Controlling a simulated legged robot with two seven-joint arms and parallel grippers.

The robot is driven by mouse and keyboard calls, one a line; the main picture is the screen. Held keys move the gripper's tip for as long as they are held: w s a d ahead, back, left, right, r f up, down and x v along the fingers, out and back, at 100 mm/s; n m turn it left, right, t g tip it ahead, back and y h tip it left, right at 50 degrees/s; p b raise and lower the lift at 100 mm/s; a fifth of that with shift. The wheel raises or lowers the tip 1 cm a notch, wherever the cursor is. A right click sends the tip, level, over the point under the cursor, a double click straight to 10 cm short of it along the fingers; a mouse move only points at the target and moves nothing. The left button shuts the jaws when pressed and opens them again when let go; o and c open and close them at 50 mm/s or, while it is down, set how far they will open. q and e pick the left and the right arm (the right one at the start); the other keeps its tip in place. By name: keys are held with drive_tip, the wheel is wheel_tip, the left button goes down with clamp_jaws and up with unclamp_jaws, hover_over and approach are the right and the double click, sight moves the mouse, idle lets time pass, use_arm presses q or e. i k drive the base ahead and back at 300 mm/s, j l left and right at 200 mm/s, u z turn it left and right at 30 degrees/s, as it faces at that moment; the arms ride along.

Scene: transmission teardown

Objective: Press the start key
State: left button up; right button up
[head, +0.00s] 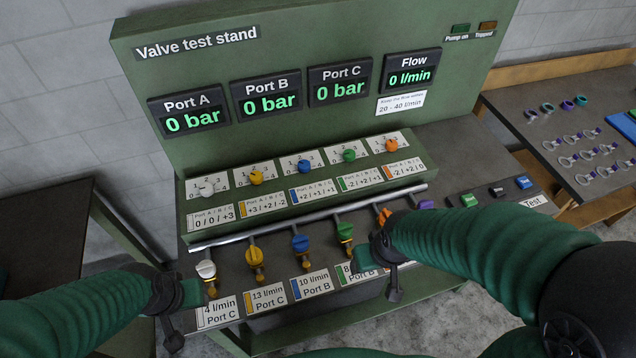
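Three small keys stand in a row on the right of the valve test stand's bench: a green key (468,200), a dark key (497,191) and a blue key (523,182). My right arm hides most of the label strip (536,201) below them; only "Test" reads, near the blue key, so I cannot read which key is start. My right gripper (393,290) hangs over the front of the bench, left of the keys and apart from them. My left gripper (173,338) is at the bench's front left corner, far from the keys. Neither gripper's finger gap shows clearly.
The green panel (340,40) shows 0 bar on Ports A, B and C, and flow 0 l/min. Several coloured knobs (302,166) and valves (300,243) line the bench, with a pipe (300,218) between. A side table (580,150) holds rings and small parts.

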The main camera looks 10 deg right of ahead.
sight(468, 200)
drive_tip(key=z, duration=1.6)
drive_tip(key=i+l, duration=0.75)
drive_tip(key=l+u, duration=0.15)
drive_tip(key=u, duration=1.45)
